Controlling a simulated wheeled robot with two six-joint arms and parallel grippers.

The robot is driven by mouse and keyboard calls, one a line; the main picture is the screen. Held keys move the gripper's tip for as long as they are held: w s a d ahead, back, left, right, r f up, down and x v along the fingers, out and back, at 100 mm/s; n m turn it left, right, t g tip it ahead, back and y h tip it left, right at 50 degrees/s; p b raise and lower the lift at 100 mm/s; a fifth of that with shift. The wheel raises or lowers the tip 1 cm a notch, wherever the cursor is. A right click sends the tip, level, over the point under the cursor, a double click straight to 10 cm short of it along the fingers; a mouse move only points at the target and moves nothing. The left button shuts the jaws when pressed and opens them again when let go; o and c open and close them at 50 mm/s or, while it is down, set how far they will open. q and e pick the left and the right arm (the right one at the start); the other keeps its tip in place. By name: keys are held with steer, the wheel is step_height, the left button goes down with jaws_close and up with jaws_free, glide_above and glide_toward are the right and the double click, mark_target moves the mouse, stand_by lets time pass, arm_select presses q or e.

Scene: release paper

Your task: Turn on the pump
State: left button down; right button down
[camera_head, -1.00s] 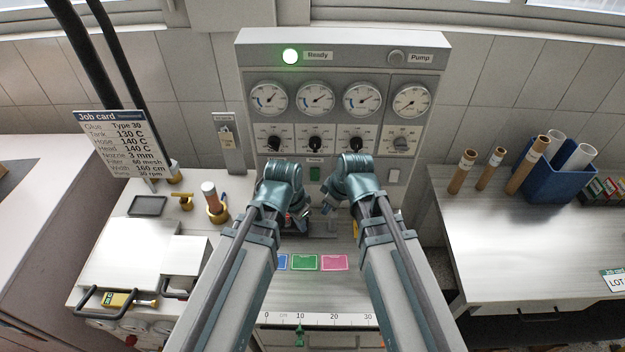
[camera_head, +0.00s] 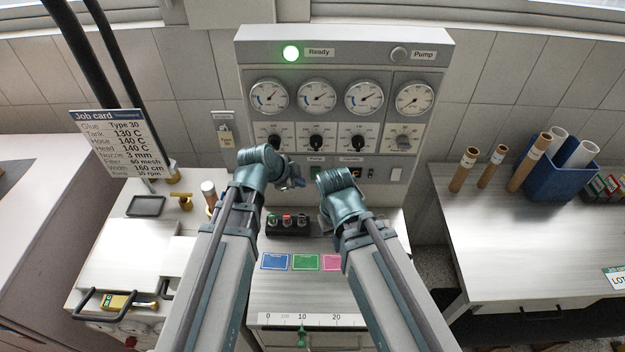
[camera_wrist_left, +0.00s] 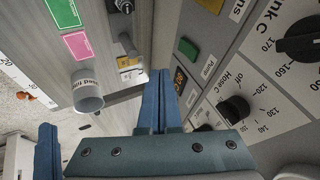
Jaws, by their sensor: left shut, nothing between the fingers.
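The grey control panel (camera_head: 345,110) stands against the wall. Its green pump button (camera_head: 315,172) shows small and partly covered beside my left gripper in the head view. In the left wrist view the same green button (camera_wrist_left: 188,48) sits by a Pump label, just off the fingertips. My left gripper (camera_head: 298,183) is shut and empty, pointing right along the panel's lower edge. Its fingers (camera_wrist_left: 157,82) show pressed together in the wrist view. The Pump lamp (camera_head: 398,55) at the panel's upper right is grey and unlit. My right gripper (camera_head: 327,232) is mostly hidden behind its own wrist.
Dials (camera_head: 316,97) and black knobs (camera_head: 316,143) fill the panel. A black block with small knobs (camera_head: 288,224) and coloured cards (camera_head: 304,262) lie on the bench. A blue bin with tubes (camera_head: 552,178) stands at the right.

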mark_target(316, 173)
arm_select(q)
steer(key=shift+f, duration=0.15)
steer(key=w+d+f+b, duration=0.3)
steer(key=w+f+b, duration=0.5)
steer(key=shift+w+d+f+b, duration=0.2)
steer(key=shift+d+b, duration=0.1)
steer(key=shift+w+f, duration=0.15)
steer(key=shift+w, duration=0.15)
steer(key=shift+r, duration=0.2)
